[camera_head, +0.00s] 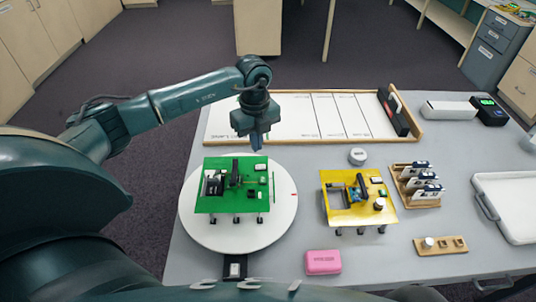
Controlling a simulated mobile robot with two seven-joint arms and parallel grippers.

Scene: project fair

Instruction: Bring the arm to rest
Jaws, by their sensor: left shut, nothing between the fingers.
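My left arm comes in from the left and bends down at its wrist. My left gripper (256,140) is shut and empty. It points down above the back edge of a green board (222,203) that stands on short legs on a white round turntable (272,229). I cannot tell how high the gripper is above the board. My right gripper does not show.
A yellow board (342,216) stands right of the turntable. A pink box (323,262) lies in front. A wooden rack (423,203), a wooden block with holes (457,250) and a white tray (511,187) are at right. A framed whiteboard (296,133) lies behind.

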